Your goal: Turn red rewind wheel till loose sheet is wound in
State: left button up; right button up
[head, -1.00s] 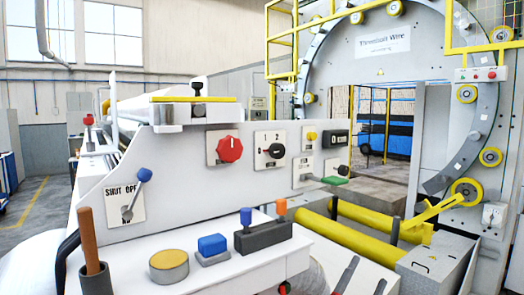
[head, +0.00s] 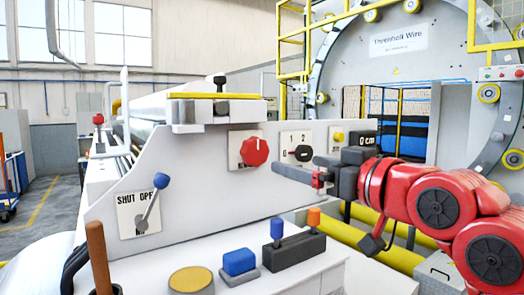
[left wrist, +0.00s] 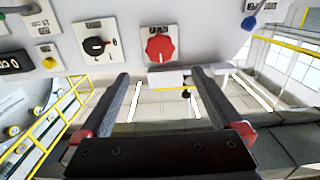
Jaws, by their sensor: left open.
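The red rewind wheel (head: 254,152) is a round knob with a white mark, on a pale plate on the white machine panel. It also shows in the left wrist view (left wrist: 160,48), beyond the fingertips. My left gripper (head: 304,170) reaches in from the right of the head view, to the right of the wheel and slightly lower, in front of the black selector. In the left wrist view its two dark fingers (left wrist: 162,78) are wide apart with nothing between them. The wheel appears apart from them. I cannot make out the loose sheet. My right gripper is not in view.
A black selector (head: 300,152) and a "0 cm" counter (head: 364,138) sit right of the wheel. A shut/open lever (head: 152,203) is at left. Below stand a blue button (head: 239,262), a yellow disc (head: 190,279) and a two-lever block (head: 294,250).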

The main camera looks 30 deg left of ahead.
aim_at(258, 152)
pick_arm(q)
jog(key=p+x, duration=0.5)
jog(key=x, duration=1.1)
jog(key=shift+r, duration=0.1)
